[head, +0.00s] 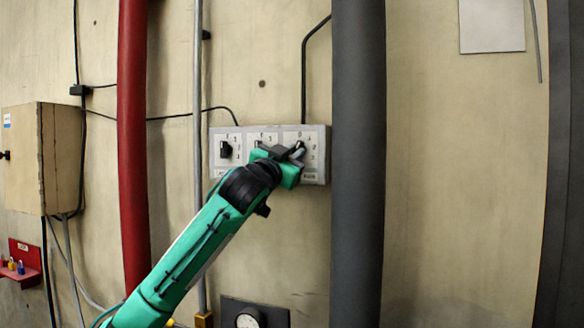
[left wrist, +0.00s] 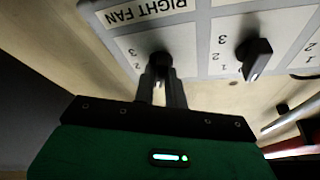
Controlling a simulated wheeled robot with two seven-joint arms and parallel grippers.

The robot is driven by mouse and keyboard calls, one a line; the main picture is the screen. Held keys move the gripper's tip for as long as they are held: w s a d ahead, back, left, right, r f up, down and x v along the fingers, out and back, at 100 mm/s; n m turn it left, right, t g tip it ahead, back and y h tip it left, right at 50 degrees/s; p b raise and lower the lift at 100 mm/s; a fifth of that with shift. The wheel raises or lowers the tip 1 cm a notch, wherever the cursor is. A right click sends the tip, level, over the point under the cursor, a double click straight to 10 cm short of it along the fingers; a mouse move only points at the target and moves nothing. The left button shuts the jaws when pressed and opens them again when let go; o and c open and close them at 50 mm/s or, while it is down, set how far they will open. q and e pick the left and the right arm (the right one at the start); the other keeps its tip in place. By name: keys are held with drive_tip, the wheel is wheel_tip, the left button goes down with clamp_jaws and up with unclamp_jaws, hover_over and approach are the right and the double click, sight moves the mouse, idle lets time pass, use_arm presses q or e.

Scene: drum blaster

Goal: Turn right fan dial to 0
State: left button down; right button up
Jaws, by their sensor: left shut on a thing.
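The grey dial panel (head: 321,152) is fixed to the wall with a row of three black dials. The right fan dial (left wrist: 159,62) is under the "RIGHT FAN" label in the left wrist view, which shows the panel upside down. My left gripper (head: 296,153) is at this rightmost dial, and its two fingers (left wrist: 161,88) are shut on the knob. The fingers hide part of the knob, so I cannot tell which number it points to. The middle dial (left wrist: 256,57) is free beside the gripper. The left dial (head: 226,149) is also clear. My right gripper is not in view.
A thick dark grey pipe (head: 358,220) runs vertically just right of the panel. A red pipe (head: 133,150) and a thin grey conduit (head: 198,80) stand to the left. A beige box (head: 60,160) hangs at far left. A dark plate (head: 270,313) is below.

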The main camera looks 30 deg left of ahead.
use_arm(q)
drive_tip(key=shift+d+n+y+b, duration=0.1)
drive_tip(key=shift+n+y+b, duration=1)
drive_tip(key=shift+n, duration=0.7)
drive_tip(key=shift+d+n+y+b, duration=0.1)
drive_tip(key=shift+n+y+b, duration=0.7)
drive_tip(key=shift+n+b, duration=0.75)
drive_tip(key=shift+a+n+p, duration=0.1)
drive_tip(key=shift+n+p, duration=0.2)
drive_tip(key=shift+n, duration=0.05)
drive_tip(key=c, duration=1.4)
unclamp_jaws()
drive_tip(key=shift+w, duration=0.15)
drive_tip(key=shift+c, duration=0.2)
drive_tip(key=b+v, duration=0.6)
drive_tip(key=v, duration=0.8)
drive_tip(key=shift+b, duration=0.4)
